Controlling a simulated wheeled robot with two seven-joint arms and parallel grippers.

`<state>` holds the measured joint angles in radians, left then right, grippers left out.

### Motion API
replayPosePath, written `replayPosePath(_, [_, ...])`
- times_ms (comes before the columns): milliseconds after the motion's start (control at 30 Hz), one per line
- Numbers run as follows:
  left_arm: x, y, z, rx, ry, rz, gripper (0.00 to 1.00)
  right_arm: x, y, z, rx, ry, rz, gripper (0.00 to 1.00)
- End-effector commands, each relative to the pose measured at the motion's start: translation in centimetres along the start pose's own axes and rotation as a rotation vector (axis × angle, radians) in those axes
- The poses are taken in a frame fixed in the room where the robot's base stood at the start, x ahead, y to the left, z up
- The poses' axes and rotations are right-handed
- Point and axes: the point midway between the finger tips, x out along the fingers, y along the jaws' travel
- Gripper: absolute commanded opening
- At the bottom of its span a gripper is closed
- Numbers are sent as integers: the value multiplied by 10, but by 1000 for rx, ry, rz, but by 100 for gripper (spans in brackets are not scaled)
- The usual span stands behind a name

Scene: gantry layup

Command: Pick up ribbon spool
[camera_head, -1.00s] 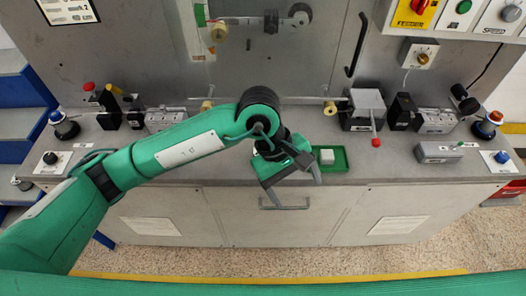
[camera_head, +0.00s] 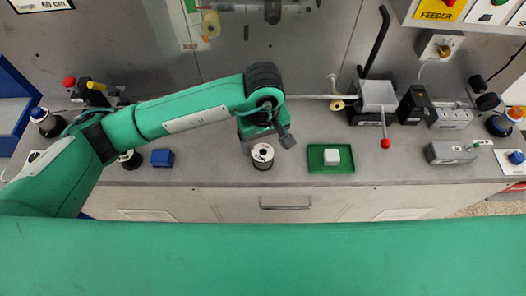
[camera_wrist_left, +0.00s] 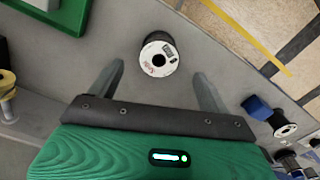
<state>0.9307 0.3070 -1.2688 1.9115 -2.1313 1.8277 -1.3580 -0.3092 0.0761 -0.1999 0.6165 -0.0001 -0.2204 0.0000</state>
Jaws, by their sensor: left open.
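A ribbon spool (camera_head: 263,155) with a white top face and dark sides stands upright near the front edge of the grey bench. In the left wrist view the spool (camera_wrist_left: 159,58) shows its white face with a dark centre hole and a small printed label. My left gripper (camera_head: 266,141) is open just behind the spool in the head view. In the left wrist view the gripper's fingers (camera_wrist_left: 158,70) lie apart on either side of the spool, with nothing held. I cannot tell the exact height of the fingertips above the bench. My right gripper is not in view.
A blue block (camera_head: 162,158) and another dark spool (camera_head: 130,160) stand to the left. A red-tipped lever (camera_head: 385,143) stands farther right. The bench's front edge is close.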

Motion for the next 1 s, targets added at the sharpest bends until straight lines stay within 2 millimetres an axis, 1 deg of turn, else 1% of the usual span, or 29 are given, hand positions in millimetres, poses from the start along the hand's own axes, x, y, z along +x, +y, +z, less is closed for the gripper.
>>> replayPosePath(33, [7,0,1,-2,-4,-2,80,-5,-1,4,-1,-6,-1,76])
replayPosePath(67, [12,0,0,-3,-4,-2,80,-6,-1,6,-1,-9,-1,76])
replayPosePath(167, [23,0,0,-1,-2,0,80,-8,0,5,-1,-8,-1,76])
replayPosePath(333, [31,0,0,-2,-2,0,80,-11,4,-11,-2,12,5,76])
replayPosePath(400, [36,0,0,-2,-2,-1,80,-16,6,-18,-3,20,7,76])
replayPosePath(500, [47,-1,-1,-3,-4,-2,80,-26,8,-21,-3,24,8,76])
replayPosePath(600, [60,-1,-1,-3,-5,-2,80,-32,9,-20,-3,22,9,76])
replayPosePath(733, [75,0,-2,-2,-3,0,80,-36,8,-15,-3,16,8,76])
replayPosePath(833, [80,0,-2,0,0,1,80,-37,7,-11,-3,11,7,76])
replayPosePath(1000, [81,0,-3,0,0,1,80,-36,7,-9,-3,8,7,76])
